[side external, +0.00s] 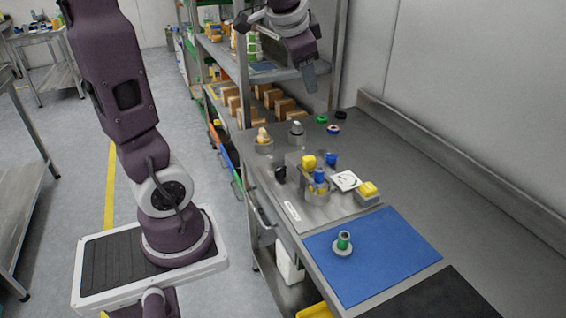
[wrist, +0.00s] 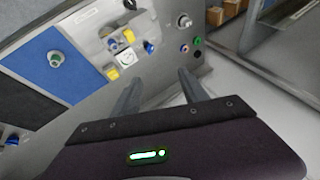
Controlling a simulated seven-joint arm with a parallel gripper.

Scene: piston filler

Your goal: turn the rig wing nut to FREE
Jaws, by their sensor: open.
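The rig is a metal plate (side external: 297,211) on the bench with small fittings on it. It carries a yellow knob (side external: 308,161), blue parts (side external: 320,176), a black knob-like part (side external: 280,174) at its left edge and a white card with a green mark (side external: 346,181). I cannot tell for sure which fitting is the wing nut, and no FREE mark is readable. My gripper (side external: 310,78) is open and empty, high above the far end of the bench, well apart from the rig. In the wrist view my gripper (wrist: 158,92) has its fingers spread, with the rig beyond them.
A blue mat (side external: 390,258) with a green-topped part (side external: 343,241) lies nearer than the rig. Metal cups (side external: 296,136) and small caps (side external: 333,129) stand behind. A shelf with boxes (side external: 275,98) is at the back. The bench's right side is clear.

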